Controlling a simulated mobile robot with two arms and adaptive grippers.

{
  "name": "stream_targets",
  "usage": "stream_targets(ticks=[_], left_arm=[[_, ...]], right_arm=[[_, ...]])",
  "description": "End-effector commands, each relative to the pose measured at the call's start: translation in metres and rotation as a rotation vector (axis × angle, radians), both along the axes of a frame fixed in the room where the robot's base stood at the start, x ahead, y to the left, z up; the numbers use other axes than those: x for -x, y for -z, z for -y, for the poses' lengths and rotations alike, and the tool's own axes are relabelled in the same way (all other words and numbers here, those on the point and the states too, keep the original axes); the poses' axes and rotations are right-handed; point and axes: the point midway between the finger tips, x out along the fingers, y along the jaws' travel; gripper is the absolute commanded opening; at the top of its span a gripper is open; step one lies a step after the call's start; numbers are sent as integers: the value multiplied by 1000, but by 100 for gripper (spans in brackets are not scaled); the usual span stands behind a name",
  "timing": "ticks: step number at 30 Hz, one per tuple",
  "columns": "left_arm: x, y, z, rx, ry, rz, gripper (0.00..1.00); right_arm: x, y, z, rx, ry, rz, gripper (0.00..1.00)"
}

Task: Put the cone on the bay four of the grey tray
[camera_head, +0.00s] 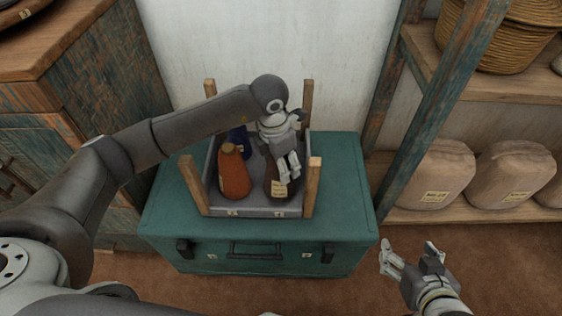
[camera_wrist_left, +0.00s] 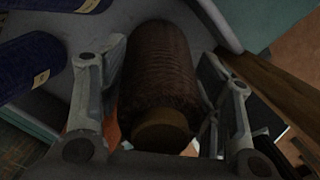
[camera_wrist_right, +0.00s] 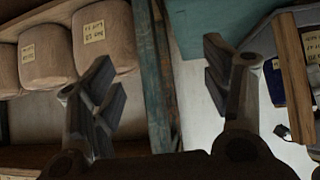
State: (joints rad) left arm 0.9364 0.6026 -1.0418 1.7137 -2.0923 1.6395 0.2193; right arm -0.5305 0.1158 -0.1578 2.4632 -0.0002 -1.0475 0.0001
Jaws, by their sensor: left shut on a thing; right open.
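A dark brown cone (camera_head: 270,179) with a pale label is at the right front of the grey tray (camera_head: 247,212). My left gripper (camera_head: 287,172) is shut on it from above. In the left wrist view the brown cone (camera_wrist_left: 160,70) lies between the two fingers. I cannot tell whether its base rests on the tray floor, and the bay numbers are too small to read. An orange cone (camera_head: 234,177) stands at the tray's left front, and a blue cone (camera_head: 237,138) stands behind it. My right gripper (camera_head: 408,257) is open and empty, right of the trunk.
The tray sits on a teal trunk (camera_head: 343,185) and has upright wooden corner posts (camera_head: 313,187) around it. A wooden cabinet (camera_head: 70,95) is at left. A shelf with labelled sacks (camera_head: 437,177) and a basket (camera_head: 500,40) is at right.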

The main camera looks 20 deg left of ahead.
Motion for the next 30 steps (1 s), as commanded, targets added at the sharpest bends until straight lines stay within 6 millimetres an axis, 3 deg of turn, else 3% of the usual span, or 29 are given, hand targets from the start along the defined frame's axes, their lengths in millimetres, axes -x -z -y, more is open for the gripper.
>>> stream_targets(ticks=[1, 2, 6, 20, 30], left_arm=[[0, 0, 0, 1, 0, 1, 29], [0, 0, 0, 0, 0, 0, 63], [0, 0, 0, 0, 0, 0, 80], [0, -3, 0, 0, 0, 0, 80], [3, -53, -4, 0, 1, 4, 80]], right_arm=[[-1, 0, 0, -1, 0, 6, 72], [-1, -1, 0, -2, 0, 8, 72], [-1, -1, 0, -1, 0, 7, 72], [2, 0, 0, 2, 0, -14, 72], [54, 30, 18, 63, 21, -294, 72]])
